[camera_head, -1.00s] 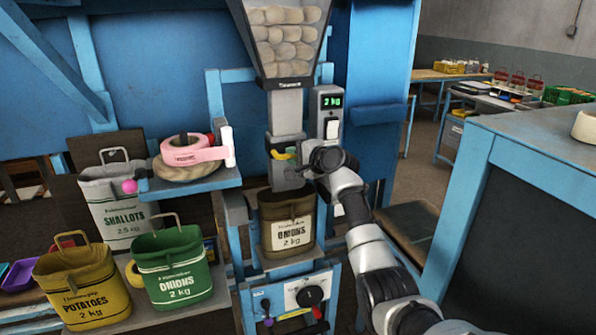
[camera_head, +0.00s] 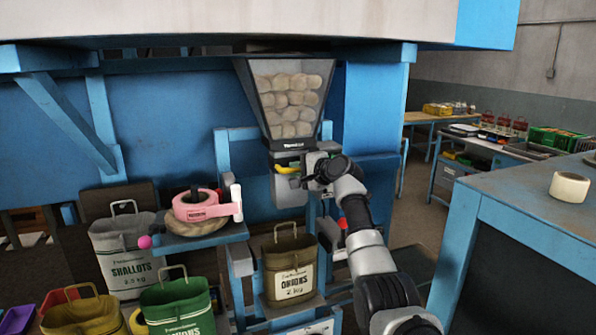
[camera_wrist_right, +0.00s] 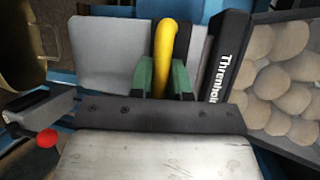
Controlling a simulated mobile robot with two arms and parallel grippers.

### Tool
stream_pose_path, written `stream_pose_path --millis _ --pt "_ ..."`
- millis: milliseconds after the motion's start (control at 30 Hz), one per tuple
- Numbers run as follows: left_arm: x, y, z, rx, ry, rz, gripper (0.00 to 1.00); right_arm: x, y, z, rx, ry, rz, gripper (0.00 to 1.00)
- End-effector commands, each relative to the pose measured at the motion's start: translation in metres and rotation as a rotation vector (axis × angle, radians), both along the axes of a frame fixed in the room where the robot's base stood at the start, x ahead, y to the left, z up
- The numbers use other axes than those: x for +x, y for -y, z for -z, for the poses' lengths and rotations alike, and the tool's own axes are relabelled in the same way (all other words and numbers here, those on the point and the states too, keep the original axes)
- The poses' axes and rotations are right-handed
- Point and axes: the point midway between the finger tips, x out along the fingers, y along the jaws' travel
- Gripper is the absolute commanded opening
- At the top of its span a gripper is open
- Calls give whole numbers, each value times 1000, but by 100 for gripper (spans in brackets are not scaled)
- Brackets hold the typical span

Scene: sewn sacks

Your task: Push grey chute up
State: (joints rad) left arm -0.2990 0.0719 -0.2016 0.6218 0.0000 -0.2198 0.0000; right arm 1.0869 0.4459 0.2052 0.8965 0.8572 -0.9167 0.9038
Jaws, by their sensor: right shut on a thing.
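The grey chute (camera_head: 288,192) is right under the hopper (camera_head: 290,95), its lower end clear above the brown onions sack (camera_head: 290,283). A yellow handle (camera_head: 284,169) is on the chute's front. My right gripper (camera_head: 299,172) is at the handle. In the right wrist view, its green fingers (camera_wrist_right: 165,80) are shut on the yellow handle (camera_wrist_right: 166,45), with the grey chute (camera_wrist_right: 100,58) behind. The hopper (camera_wrist_right: 283,85) is close on the right there. My left gripper is not in view.
The brown sack stands on a blue stand below the chute. A shelf with a pink tape roll (camera_head: 195,206) is at its left. Shallots (camera_head: 128,255) and green onions (camera_head: 179,305) sacks stand further left. A blue bench (camera_head: 530,205) is on the right.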

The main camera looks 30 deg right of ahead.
Motion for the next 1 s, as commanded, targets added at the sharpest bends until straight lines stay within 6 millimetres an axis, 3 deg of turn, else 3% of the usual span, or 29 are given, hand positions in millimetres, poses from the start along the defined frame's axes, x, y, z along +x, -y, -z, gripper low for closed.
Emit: stream_pose_path --millis 67,100,233,667,1000 --pt "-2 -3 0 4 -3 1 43 -1 2 -10 -1 21 7 0" --pt "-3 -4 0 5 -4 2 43 -1 2 -10 -1 21 7 23" --pt "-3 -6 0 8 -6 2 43 -1 2 -9 0 19 6 42" --pt "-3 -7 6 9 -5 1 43 -10 4 -5 -2 12 4 42" --pt "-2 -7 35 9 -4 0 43 -67 13 -14 -5 15 6 42"
